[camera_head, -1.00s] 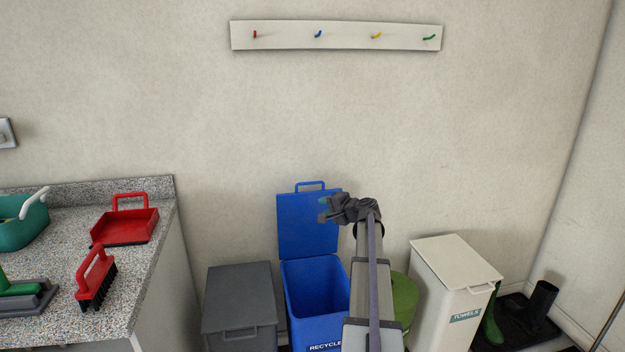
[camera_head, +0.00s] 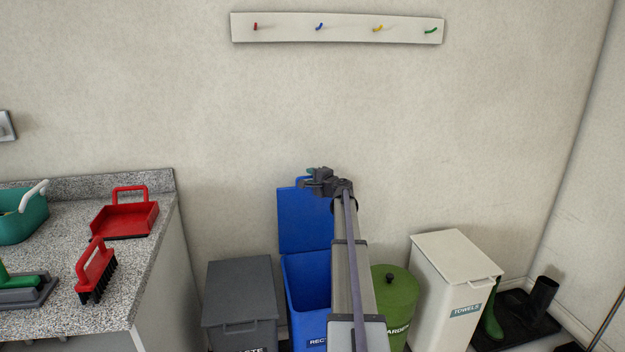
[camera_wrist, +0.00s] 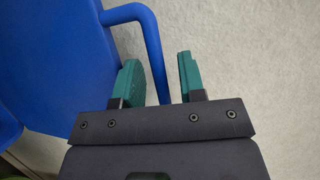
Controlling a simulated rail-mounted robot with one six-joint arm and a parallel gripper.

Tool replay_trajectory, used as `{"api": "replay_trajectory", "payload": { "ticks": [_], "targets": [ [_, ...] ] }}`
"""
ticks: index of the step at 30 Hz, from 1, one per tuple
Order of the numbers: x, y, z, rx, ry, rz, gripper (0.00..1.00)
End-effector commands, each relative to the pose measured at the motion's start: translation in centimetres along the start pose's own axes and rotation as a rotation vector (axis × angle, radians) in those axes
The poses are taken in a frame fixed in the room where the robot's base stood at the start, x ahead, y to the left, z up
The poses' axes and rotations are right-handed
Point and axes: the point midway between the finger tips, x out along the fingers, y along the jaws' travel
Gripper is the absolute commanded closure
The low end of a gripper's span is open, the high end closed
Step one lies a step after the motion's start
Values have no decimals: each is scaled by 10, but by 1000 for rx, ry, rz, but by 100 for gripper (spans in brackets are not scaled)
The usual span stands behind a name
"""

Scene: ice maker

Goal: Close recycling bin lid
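The blue recycling bin (camera_head: 305,275) stands against the wall with its lid (camera_head: 302,222) raised upright behind the opening. The lid's handle (camera_wrist: 150,45) is a blue loop at its top edge. My gripper (camera_head: 309,179) is at the lid's top, over the handle in the head view, and hides part of it. In the wrist view, my gripper (camera_wrist: 160,80) has its two green fingers apart, and the end of the handle bar lies between them, close to the left finger. Whether a finger touches the handle I cannot tell. My arm hides the bin's right side.
A grey waste bin (camera_head: 240,292) stands left of the blue bin. A green garden bin (camera_head: 398,300) and a white towels bin (camera_head: 455,265) stand to the right. The wall is close behind the lid. A speckled counter (camera_head: 60,250) is at the left.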

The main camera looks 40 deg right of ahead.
Motion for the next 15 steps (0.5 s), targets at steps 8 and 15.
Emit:
{"api": "replay_trajectory", "payload": {
  "ticks": [8, 15],
  "targets": [
    [0, 0, 0, 0, 0, 0, 73],
    [-1, 0, 0, 0, 0, 0, 96]
  ]
}}
